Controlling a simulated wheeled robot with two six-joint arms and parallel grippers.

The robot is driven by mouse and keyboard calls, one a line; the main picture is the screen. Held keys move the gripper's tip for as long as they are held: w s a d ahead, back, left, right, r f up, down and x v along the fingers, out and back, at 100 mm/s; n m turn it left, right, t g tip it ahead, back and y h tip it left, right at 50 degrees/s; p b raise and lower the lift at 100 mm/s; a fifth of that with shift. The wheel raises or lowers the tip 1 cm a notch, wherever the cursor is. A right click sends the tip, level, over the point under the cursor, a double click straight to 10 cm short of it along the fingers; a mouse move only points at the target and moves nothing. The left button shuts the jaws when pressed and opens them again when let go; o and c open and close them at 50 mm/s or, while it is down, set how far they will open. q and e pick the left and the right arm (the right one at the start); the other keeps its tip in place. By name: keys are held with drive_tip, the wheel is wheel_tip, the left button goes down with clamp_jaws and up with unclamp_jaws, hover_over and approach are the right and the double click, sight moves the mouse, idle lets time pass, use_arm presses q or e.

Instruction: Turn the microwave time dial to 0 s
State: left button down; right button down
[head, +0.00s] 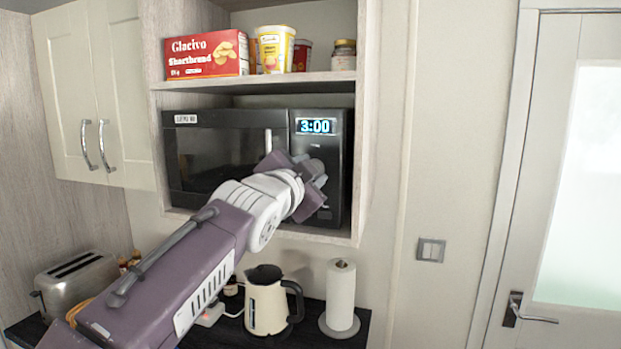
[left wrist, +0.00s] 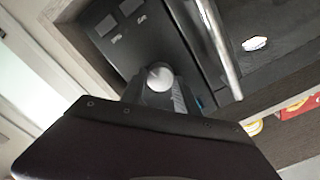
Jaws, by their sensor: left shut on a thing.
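The black microwave (head: 225,155) sits in an open cupboard bay, its door shut. Its lit display (head: 315,126) reads 3:00. My left gripper (head: 316,180) is at the control panel on the microwave's right side, below the display. In the left wrist view, the gripper (left wrist: 160,92) is shut on a round, pale grey dial (left wrist: 159,75), with a finger on either side of it. The dial's markings and pointer cannot be made out. My right gripper is in neither view.
The upright door handle (head: 268,142) of the microwave is close left of my gripper. A shelf (head: 260,83) above holds a red shortbread box (head: 207,54) and tubs. Below stand a kettle (head: 265,303), a paper roll (head: 341,295) and a toaster (head: 82,287).

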use_arm(q)
drive_tip(key=shift+a+f+n+b, duration=0.15)
drive_tip(key=shift+n+b, duration=1.2)
drive_tip(key=shift+n, duration=6.9)
drive_tip(key=shift+f+n+b, duration=0.1)
drive_tip(key=shift+n+b, duration=1.2)
drive_tip(key=shift+n, duration=6.95)
drive_tip(key=c, duration=0.9)
unclamp_jaws()
